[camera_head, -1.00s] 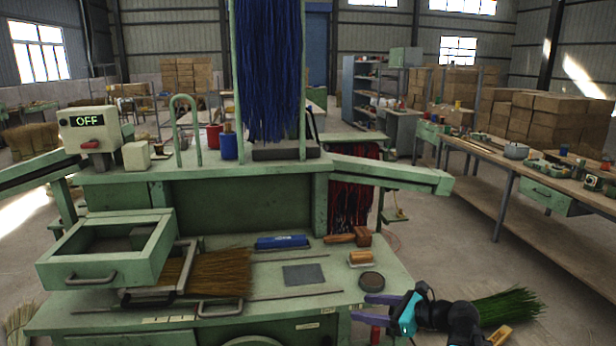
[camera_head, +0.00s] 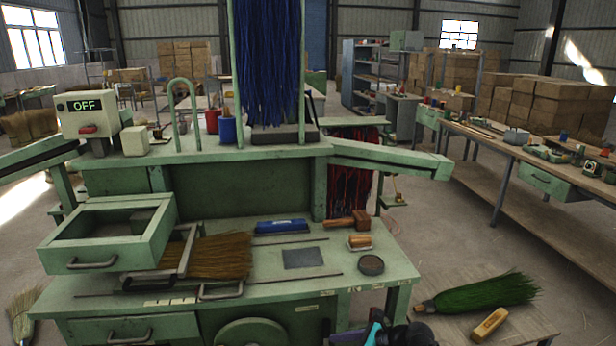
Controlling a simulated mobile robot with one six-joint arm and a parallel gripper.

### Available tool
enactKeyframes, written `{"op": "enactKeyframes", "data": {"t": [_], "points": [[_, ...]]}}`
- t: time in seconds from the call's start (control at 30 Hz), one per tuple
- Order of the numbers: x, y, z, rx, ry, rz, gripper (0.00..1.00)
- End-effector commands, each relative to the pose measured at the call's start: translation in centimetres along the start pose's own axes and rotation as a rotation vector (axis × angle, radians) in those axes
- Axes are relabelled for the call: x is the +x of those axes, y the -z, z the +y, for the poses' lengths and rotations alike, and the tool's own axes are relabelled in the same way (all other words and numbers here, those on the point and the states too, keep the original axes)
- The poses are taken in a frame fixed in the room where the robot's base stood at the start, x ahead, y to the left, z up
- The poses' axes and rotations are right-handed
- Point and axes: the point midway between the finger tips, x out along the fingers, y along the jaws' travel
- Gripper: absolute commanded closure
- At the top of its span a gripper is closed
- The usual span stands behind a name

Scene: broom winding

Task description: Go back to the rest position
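My gripper (camera_head: 350,338) shows only in part at the bottom edge of the head view, below the front right corner of the green workbench (camera_head: 350,285). Its purple finger and teal part are cut off by the frame, so its opening cannot be made out. No object shows in the visible part of it. The switch box (camera_head: 88,118) on the bench's upper shelf reads OFF. Blue bristle strands (camera_head: 268,60) hang in the green frame above the shelf.
A wooden mallet (camera_head: 350,221), blue tool (camera_head: 281,226), grey plate (camera_head: 303,258) and dark disc (camera_head: 371,265) lie on the bench. An open drawer (camera_head: 108,257) juts out at left. A green broom head (camera_head: 485,293) and wooden block (camera_head: 489,324) lie at lower right.

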Motion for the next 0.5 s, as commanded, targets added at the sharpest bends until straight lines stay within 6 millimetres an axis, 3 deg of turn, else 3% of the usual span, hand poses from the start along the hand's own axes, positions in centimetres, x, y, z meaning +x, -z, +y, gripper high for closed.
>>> {"op": "enactKeyframes", "data": {"t": [0.2,0.5], "points": [[3.8,6.8,3.4,-0.043,-0.085,0.134,0.47],[6.9,16.8,8.6,-0.209,-0.234,0.331,0.47]]}}
